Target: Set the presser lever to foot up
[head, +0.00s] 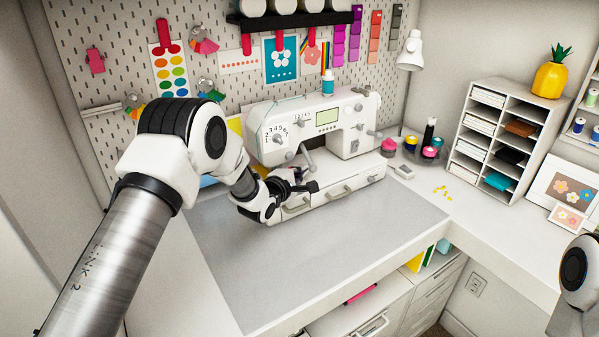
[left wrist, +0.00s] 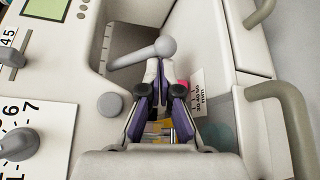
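The white sewing machine (head: 345,118) stands at the back of the table. Its grey presser lever with a ball knob (head: 305,157) shows below the machine's front head, partly near my arm. In the left wrist view the lever (left wrist: 140,57) runs sideways, its ball end at the right. My left gripper (head: 312,186) is in front of the machine, below the lever. In the left wrist view its fingertips (left wrist: 159,66) are brought together just under the ball knob, with nothing seen between them. I cannot tell whether they touch the lever. My right gripper is outside the view.
Numbered dials (head: 277,137) are on the machine's front, close to the lever. The machine stands above a drawer base with handles (head: 341,192). A grey mat (head: 330,235) in front is clear. A thread dish (head: 430,152) and a shelf unit (head: 497,140) stand to the right.

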